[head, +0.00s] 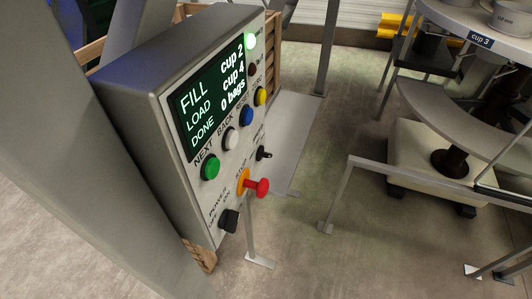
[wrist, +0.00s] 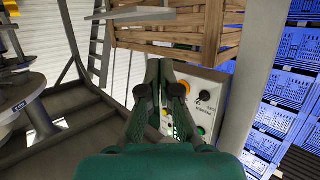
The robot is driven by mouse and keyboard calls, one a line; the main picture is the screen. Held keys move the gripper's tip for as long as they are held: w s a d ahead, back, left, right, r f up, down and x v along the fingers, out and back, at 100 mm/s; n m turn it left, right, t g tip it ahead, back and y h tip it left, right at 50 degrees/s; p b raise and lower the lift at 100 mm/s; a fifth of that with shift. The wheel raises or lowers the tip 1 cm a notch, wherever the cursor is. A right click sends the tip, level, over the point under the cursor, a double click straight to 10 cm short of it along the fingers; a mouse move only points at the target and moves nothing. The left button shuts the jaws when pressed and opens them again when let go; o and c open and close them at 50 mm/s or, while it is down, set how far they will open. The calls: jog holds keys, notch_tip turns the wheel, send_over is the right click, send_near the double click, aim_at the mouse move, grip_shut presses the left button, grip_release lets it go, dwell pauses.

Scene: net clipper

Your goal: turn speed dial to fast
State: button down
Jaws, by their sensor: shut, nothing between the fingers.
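A grey control box (head: 130,85) stands in the head view with a lit screen (head: 212,95) reading FILL cup 2, LOAD cup 4, DONE 0 bags. A small black control (head: 264,153) sits on its right side below the yellow button; its label is too small to read, so I cannot tell if it is the speed dial or its setting. A black POWER knob (head: 229,220) is at the lower left. My gripper (wrist: 160,63) is shut and empty in the wrist view, in front of the box's panel (wrist: 215,82), hiding part of it. It is not in the head view.
A red STOP button (head: 258,187) sticks out between the two black controls. Green (head: 210,167), white, blue and yellow (head: 261,97) buttons line the panel. A metal rail (head: 345,190) and a cup carousel (head: 455,120) stand to the right. Blue crates (wrist: 290,90) are at right in the wrist view.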

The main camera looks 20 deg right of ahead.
jog(key=c, duration=1.2)
grip_release()
jog(key=shift+w+d+f, duration=0.1)
jog(key=shift+w+f, duration=0.05)
jog(key=shift+w, duration=0.1)
jog(key=n+g+y, duration=0.2)
jog(key=n+y, duration=1.1)
jog(key=n, duration=0.5)
send_near(270, 156)
jog(key=x, duration=0.9)
jog(key=shift+d+f, duration=0.15)
jog(key=shift+f, duration=0.1)
